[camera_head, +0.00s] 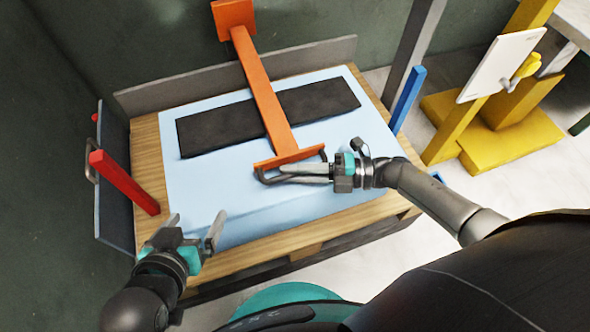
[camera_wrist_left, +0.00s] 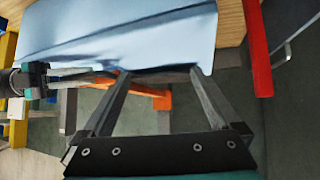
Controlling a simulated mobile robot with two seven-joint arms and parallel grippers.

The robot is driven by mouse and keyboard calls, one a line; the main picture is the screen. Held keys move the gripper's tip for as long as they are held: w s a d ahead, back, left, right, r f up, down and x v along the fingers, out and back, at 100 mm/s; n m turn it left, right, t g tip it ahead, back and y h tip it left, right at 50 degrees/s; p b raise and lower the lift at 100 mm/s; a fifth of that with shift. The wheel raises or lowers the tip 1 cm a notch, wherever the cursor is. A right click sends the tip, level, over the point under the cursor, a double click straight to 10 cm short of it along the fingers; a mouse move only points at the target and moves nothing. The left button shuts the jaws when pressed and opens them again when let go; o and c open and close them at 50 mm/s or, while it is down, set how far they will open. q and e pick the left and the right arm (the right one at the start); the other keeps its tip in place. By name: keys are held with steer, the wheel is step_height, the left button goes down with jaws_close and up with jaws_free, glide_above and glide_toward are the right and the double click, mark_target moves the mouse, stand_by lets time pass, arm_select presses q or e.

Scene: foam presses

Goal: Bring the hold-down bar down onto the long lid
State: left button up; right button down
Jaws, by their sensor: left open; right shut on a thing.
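The orange hold-down bar (camera_head: 264,92) runs from an orange block at the back wall, across the dark strip (camera_head: 220,128) and over the light-blue long lid (camera_head: 190,188). I cannot tell whether the bar touches the lid. A dark loop handle (camera_head: 268,179) is at the bar's front crosspiece. My right gripper (camera_head: 290,173) is shut on this handle. My left gripper (camera_head: 197,220) is open and empty near the lid's front left corner. In the left wrist view, the lid (camera_wrist_left: 120,35) lies beyond my open fingers (camera_wrist_left: 160,75), and my right gripper (camera_wrist_left: 38,80) shows at the left.
A red post (camera_head: 124,182) stands at the left of the wooden table (camera_head: 147,150), beside a grey side panel (camera_head: 115,215). A blue post (camera_head: 408,98) stands at the right. A yellow stand (camera_head: 480,140) with a white board (camera_head: 502,65) is further right.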

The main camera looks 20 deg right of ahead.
steer(key=shift+a, duration=0.1)
steer(key=c, duration=0.8)
jaws_free()
steer(key=shift+c, duration=0.2)
steer(key=shift+s+d, duration=0.1)
steer(key=shift+d, duration=0.3)
arm_select(q)
steer(key=shift+s+a+g+y+p, duration=0.35)
steer(key=shift+s+a+g, duration=0.15)
steer(key=shift+a+g, duration=0.15)
steer(key=shift+s+a+g+y+p, duration=0.3)
steer(key=shift+s+a+g, duration=0.2)
steer(key=shift+a, duration=0.25)
arm_select(e)
steer(key=v, duration=1.4)
steer(key=shift+d, duration=0.25)
steer(key=shift+s+r, duration=0.1)
steer(key=shift+s, duration=0.05)
